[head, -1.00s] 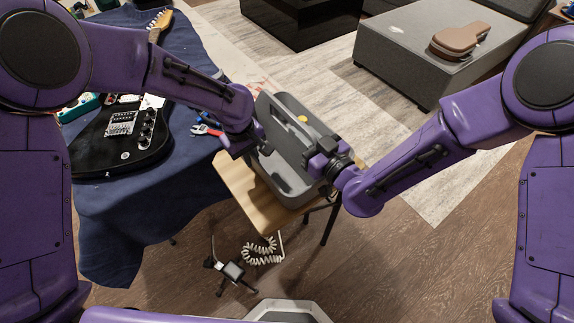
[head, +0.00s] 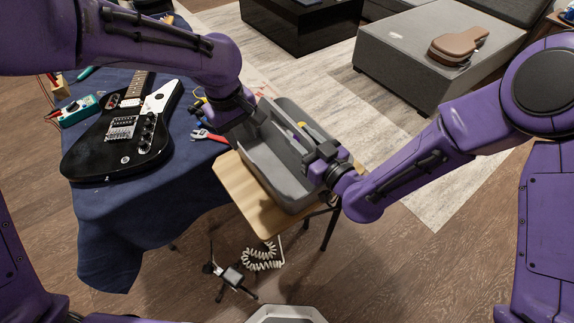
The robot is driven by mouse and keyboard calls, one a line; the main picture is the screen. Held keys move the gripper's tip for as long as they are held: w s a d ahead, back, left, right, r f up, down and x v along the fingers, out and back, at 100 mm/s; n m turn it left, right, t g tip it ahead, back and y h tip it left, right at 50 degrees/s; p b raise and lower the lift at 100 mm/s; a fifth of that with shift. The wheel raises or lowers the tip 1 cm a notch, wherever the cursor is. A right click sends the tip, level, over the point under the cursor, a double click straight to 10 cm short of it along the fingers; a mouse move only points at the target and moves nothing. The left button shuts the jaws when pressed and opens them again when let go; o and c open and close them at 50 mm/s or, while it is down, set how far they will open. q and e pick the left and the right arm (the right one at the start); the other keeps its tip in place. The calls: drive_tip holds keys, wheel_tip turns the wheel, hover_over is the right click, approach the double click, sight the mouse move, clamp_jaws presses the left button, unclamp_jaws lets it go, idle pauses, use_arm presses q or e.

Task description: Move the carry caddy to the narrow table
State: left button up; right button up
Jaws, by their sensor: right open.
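The grey carry caddy (head: 262,165) is an open-topped tote with a central handle. It appears to rest on the narrow wooden table (head: 240,195), covering most of its top. My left gripper (head: 250,116) is at the caddy's far left end, partly hidden by its own wrist; its jaws are not clear. My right gripper (head: 322,158) is open at the caddy's right side, close to the handle end. Whether either touches the caddy is unclear. A small yellow thing shows inside the caddy.
A black guitar (head: 124,138) lies on the blue-covered workbench (head: 105,230) at left, with red-handled pliers (head: 208,135) near its edge. A small device (head: 233,275) and a coiled cord (head: 262,257) are below the narrow table. Open floor lies to the right.

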drive_tip(key=shift+s+d, duration=0.3)
drive_tip(key=v, duration=0.6)
drive_tip(key=shift+s+d, duration=0.2)
drive_tip(key=shift+s, duration=0.05)
use_arm(q)
drive_tip(key=shift+r, duration=0.35)
